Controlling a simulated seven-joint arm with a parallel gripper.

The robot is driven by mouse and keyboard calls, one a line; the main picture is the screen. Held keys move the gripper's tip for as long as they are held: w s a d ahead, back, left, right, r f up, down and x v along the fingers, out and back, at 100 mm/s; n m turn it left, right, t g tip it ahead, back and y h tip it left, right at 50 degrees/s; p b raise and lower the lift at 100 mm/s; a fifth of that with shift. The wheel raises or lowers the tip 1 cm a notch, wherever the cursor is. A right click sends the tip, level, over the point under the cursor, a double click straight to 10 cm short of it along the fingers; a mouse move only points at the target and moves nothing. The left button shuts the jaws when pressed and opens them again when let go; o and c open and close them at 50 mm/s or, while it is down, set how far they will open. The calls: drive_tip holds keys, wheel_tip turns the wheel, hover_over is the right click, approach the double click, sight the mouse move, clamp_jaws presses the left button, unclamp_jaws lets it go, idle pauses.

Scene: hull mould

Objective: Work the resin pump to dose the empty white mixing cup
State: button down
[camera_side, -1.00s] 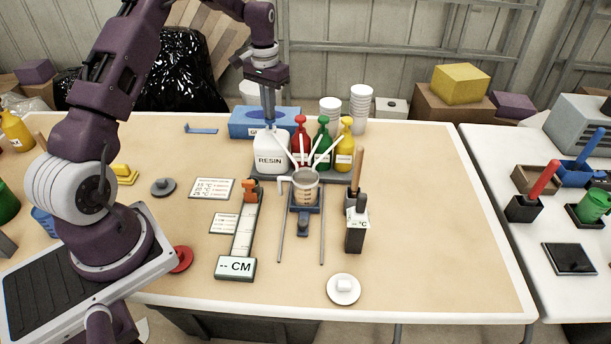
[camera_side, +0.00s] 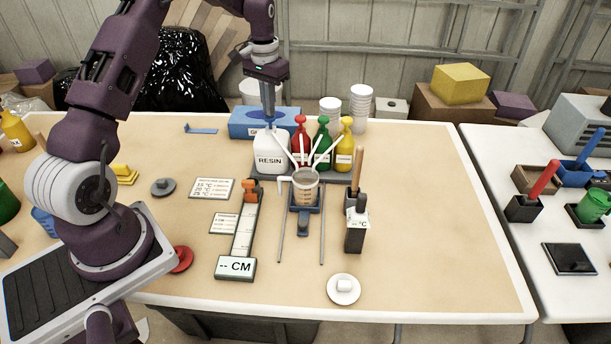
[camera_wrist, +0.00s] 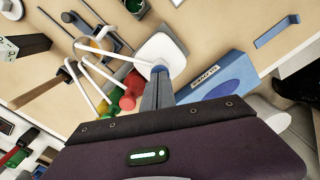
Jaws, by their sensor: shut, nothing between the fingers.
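My gripper (camera_side: 268,121) is shut and empty, pointing straight down over the jug's top, where the pump head is. In the wrist view my fingertips (camera_wrist: 158,70) overlap the jug's top; I cannot tell whether they touch it. The mixing cup (camera_side: 305,188) stands upright in front of the bottles on a small dark stand. It looks whitish and translucent with graduation marks. Thin white spouts reach towards it. Its contents are not clear.
Red (camera_side: 300,142), green (camera_side: 322,145) and yellow (camera_side: 345,145) pump bottles stand right of the jug. A blue box (camera_side: 250,121) is behind it. A CM gauge (camera_side: 236,268) and a °C meter (camera_side: 356,232) flank the cup. The front right of the table is mostly clear.

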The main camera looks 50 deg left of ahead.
drive_tip(key=shift+f, duration=1.4)
drive_tip(key=shift+r, duration=1.9)
drive_tip(key=shift+f, duration=0.15)
